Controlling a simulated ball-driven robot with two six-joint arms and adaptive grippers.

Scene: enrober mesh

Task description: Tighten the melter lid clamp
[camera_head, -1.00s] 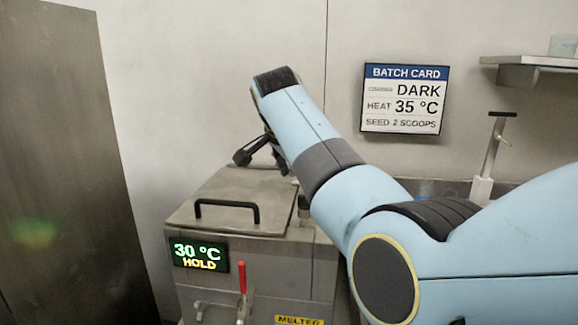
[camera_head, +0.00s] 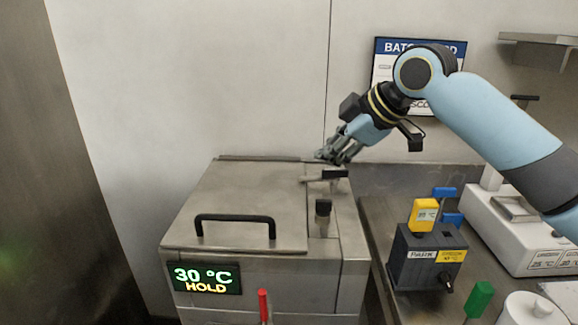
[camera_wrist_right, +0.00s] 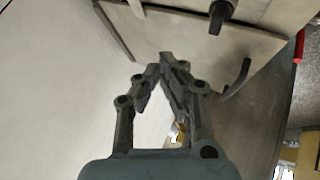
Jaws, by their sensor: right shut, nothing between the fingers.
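The grey steel melter (camera_head: 260,275) stands in the middle of the head view. Its lid (camera_head: 255,190) lies flat and closed, with a black bar handle (camera_head: 235,218). A metal lever with a black grip (camera_head: 335,174), apparently the lid clamp, lies across the lid's right edge at the back. A short black-topped upright fitting (camera_head: 323,207) stands in front of it. My right gripper (camera_head: 325,155) is shut and empty, just above and behind the lever, seemingly apart from it. In the right wrist view its fingertips (camera_wrist_right: 165,62) meet below the melter's edge. My left gripper is out of view.
The melter's display (camera_head: 206,277) reads 30 °C HOLD. A dark box with a yellow top (camera_head: 425,265), a white device (camera_head: 520,230) and a white container (camera_head: 528,308) stand on the counter at right. My right arm partly covers the batch card (camera_head: 385,60).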

